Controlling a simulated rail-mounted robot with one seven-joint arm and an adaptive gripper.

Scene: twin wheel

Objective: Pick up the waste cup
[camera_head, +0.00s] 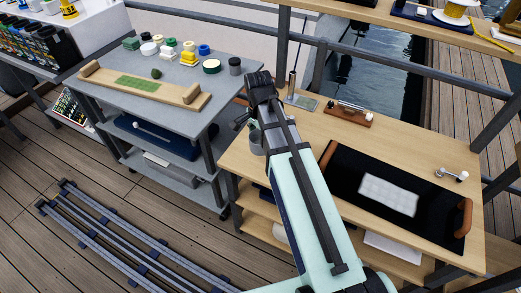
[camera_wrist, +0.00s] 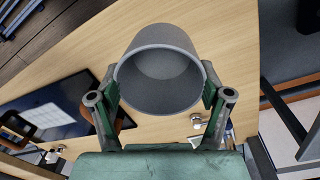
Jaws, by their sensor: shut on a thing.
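The waste cup (camera_wrist: 160,75) is a plain grey, round, open-topped cup. In the wrist view it sits between the two green-padded fingers of my gripper (camera_wrist: 161,92), which is shut on its sides. I look into its mouth, and the inside looks empty. In the head view my gripper (camera_head: 246,118) is at the left end of the wooden bench, and the cup (camera_head: 256,138) shows partly below it, mostly hidden by my arm. I cannot tell whether the cup's base touches the bench.
A grey cart (camera_head: 215,80) at left holds a wooden board (camera_head: 138,85), several small pots and a dark cup (camera_head: 235,66). A railing runs behind.

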